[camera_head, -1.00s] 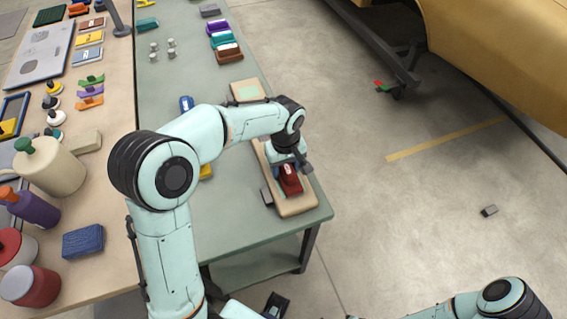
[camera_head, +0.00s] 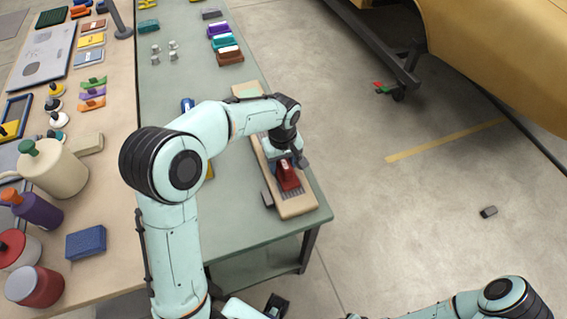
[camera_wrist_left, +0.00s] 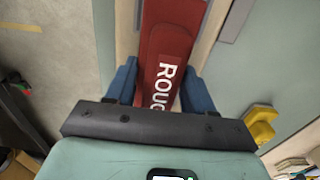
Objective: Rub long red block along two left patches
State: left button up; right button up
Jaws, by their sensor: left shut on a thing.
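My left gripper (camera_head: 287,160) is shut on a long red block (camera_head: 287,177) over a long tan board at the front right of the green bench. In the left wrist view, blue fingers flank the red block (camera_wrist_left: 170,50), which has white lettering beginning "ROUG". A grey ridged patch (camera_head: 294,195) shows on the board (camera_head: 300,209) just in front of the block. The block looks low on the board, but I cannot tell whether it touches. The arm and block hide the board's middle. A dark part (camera_head: 277,304) at the bottom edge may be my right gripper; its jaws are unclear.
A small grey piece (camera_head: 266,199) lies beside the board's left edge. Several coloured blocks (camera_head: 225,43) stand farther back. A yellow piece (camera_wrist_left: 262,125) shows in the left wrist view.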

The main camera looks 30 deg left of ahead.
aim_at(286, 168)
pick_arm(q)
jog(key=shift+s+d+f+b, duration=0.1)
jog(key=shift+s+d+b, duration=0.4)
jog(key=shift+s+d, duration=0.65)
jog(key=shift+w+a+p, duration=0.35)
jog(key=shift+w+a, duration=0.05)
jog(key=shift+w, duration=0.05)
jog(key=shift+w+a+p, duration=0.4)
jog(key=shift+w+a, duration=0.3)
jog(key=shift+a, duration=0.1)
jog(key=shift+s+d+b, duration=0.35)
jog(key=shift+s+d, duration=0.05)
jog(key=shift+d, duration=0.05)
jog(key=shift+s+d+b, duration=0.3)
jog(key=shift+s+d, duration=0.35)
jog(key=shift+d, duration=0.15)
jog(key=shift+w+a+p, duration=0.3)
jog(key=shift+w+a, duration=0.05)
jog(key=shift+a, duration=0.1)
jog(key=shift+w+a+p, duration=0.35)
jog(key=shift+w+a, duration=0.3)
jog(key=shift+a, duration=0.1)
jog(key=shift+s+d, duration=0.3)
jog(key=shift+d, duration=0.05)
jog(key=shift+s+d+b, duration=0.6)
jog(key=shift+s+d, duration=0.15)
jog(key=shift+d, duration=0.1)
jog(key=shift+w+a+p, duration=0.3)
jog(key=shift+a, duration=0.1)
jog(key=shift+w+a, duration=0.3)
